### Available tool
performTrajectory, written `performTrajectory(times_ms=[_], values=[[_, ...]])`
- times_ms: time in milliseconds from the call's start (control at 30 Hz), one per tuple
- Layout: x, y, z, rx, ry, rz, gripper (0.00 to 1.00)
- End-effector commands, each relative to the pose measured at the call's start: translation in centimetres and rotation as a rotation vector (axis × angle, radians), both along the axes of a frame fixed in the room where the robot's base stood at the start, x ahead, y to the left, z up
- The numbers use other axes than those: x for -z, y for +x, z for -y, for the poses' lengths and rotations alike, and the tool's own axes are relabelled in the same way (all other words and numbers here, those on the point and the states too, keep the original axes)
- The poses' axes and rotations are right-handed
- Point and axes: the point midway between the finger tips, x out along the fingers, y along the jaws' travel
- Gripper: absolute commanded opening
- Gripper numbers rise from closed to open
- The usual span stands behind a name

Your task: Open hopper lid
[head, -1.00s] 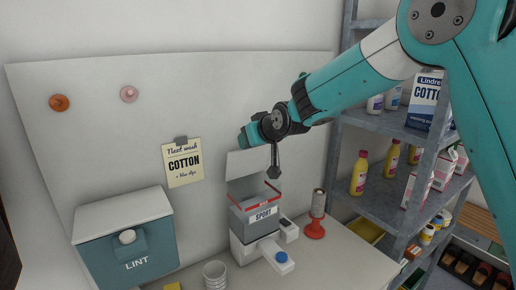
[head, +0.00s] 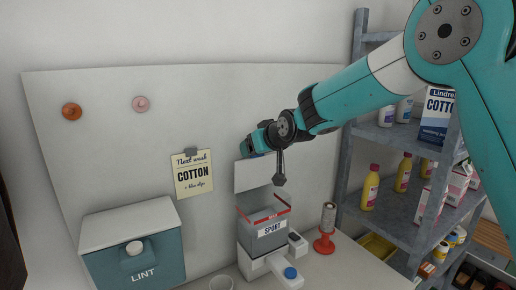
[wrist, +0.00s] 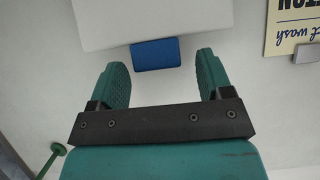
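The hopper (head: 256,238) is a grey, see-through box with a red rim and a "SPORT" label, standing on a white dispenser base. Its pale lid (head: 252,177) stands raised, roughly upright, at the back of the box, leaving the top open. In the wrist view the pale panel at the top (wrist: 150,18) looks like the lid, with a blue tab (wrist: 155,54) on its edge. My gripper (head: 250,146) is at the lid's top edge. In the wrist view my gripper (wrist: 161,76) is open, its fingers apart on both sides of the tab, with gaps showing.
A teal "LINT" bin (head: 135,262) stands at left. A red stand with a grey roll (head: 328,217) is right of the hopper. A metal shelf (head: 390,150) with bottles and boxes stands at right. A "COTTON" note (head: 193,175) hangs on the back panel.

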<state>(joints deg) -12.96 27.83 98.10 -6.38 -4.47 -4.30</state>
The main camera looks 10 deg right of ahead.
Motion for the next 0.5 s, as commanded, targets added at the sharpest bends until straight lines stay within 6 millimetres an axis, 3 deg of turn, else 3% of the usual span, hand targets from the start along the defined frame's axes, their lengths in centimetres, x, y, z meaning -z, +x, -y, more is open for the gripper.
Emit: performTrajectory(times_ms=[300,500], values=[[0.1,-0.3,0.2,0.002,-0.002,-0.003,0.72],[-1.2,-2.6,1.0,0.002,-0.001,-0.001,0.72]])
